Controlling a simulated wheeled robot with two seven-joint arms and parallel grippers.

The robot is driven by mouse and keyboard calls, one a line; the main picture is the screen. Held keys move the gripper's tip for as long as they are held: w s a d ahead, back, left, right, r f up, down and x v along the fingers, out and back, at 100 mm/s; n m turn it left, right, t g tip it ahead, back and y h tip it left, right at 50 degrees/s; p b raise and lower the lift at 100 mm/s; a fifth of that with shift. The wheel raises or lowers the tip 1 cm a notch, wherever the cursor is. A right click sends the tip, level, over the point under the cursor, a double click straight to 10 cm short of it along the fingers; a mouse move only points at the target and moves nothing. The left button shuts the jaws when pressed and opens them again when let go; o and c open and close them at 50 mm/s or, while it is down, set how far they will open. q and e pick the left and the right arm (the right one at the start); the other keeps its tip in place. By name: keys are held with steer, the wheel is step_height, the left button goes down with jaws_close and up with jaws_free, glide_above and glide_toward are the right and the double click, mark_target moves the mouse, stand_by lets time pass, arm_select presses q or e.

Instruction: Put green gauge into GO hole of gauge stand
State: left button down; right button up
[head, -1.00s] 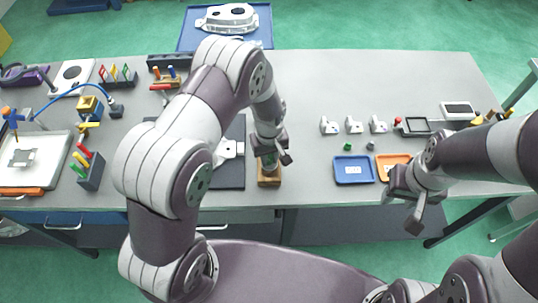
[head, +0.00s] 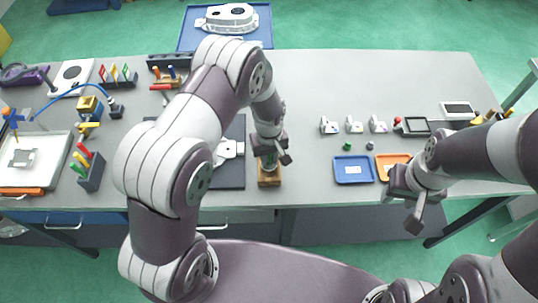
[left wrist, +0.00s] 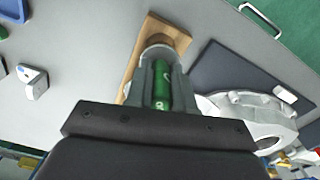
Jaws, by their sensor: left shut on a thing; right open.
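The green gauge (left wrist: 162,88) is a green cylinder between the fingers of my left gripper (left wrist: 160,68) in the left wrist view. My left gripper is shut on it. In the head view my left gripper (head: 268,162) points down right over the wooden gauge stand (head: 269,181) near the front edge of the table. The stand also shows as a wooden block (left wrist: 133,58) beyond the fingertips in the left wrist view. The fingers hide its holes, so I cannot tell whether the gauge's lower end is in one. My right gripper (head: 414,208) is open and empty at the front right.
A dark mat (head: 229,178) with a light casting (head: 232,149) lies just left of the stand. A blue tray (head: 353,171) and an orange tray (head: 390,162) lie to the right, with small white parts (head: 354,125) behind them. The table's back middle is clear.

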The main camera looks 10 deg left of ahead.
mark_target(269, 164)
arm_select(q)
steer(key=shift+f+b, duration=1.55)
steer(key=shift+f, duration=0.55)
steer(key=c, duration=0.9)
jaws_free()
step_height(269, 164, up, 13)
steer(key=shift+f+b, duration=0.1)
steer(key=shift+b, duration=1.15)
steer(key=s+a+r+m, duration=0.2)
steer(key=s+a+m, duration=0.1)
steer(key=s, duration=0.3)
steer(key=s+a+r+m+t, duration=0.1)
steer(key=s+a+r+m, duration=0.1)
steer(key=s, duration=0.5)
steer(key=shift+s+a+r+m, duration=0.3)
steer(key=shift+a+r+m, duration=0.1)
steer(key=shift+m, duration=0.3)
